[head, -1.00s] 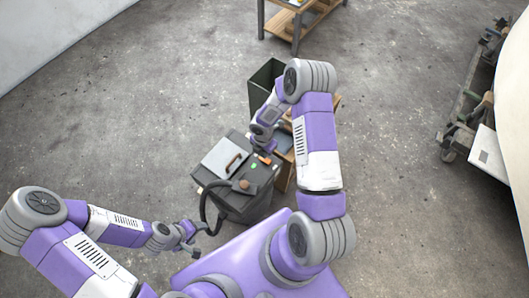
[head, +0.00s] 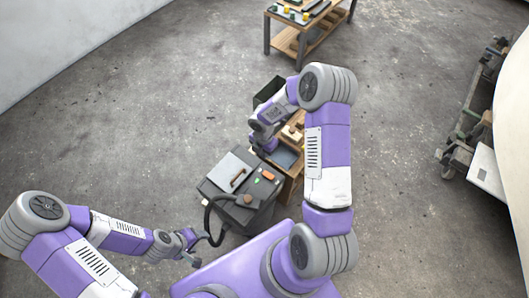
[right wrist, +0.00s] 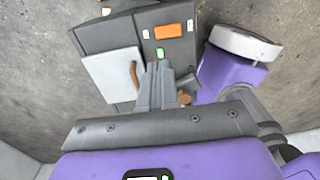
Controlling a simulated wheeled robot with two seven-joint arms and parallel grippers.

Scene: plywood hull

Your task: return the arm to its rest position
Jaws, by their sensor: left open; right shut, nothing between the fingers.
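My right arm arches forward in the head view, its elbow high over the floor. Its hand points down, with the right gripper (head: 266,147) above the area between a dark grey machine and a wooden cart; the fingertips are hard to make out there. In the right wrist view, the right gripper (right wrist: 168,72) has its fingers together with nothing between them, and the machine lies beyond them. My left arm is folded at the lower left of the head view. Its left gripper (head: 192,254) is open and empty, close to a black hose.
The dark grey machine (head: 232,215) has a light lid, brown handle, orange and green buttons, and the black hose (head: 208,222). Behind it stand the wooden cart (head: 292,165) and a dark bin (head: 268,91). A workbench (head: 303,38) is at the back, a wheeled rack (head: 470,135) at right. Open floor lies left.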

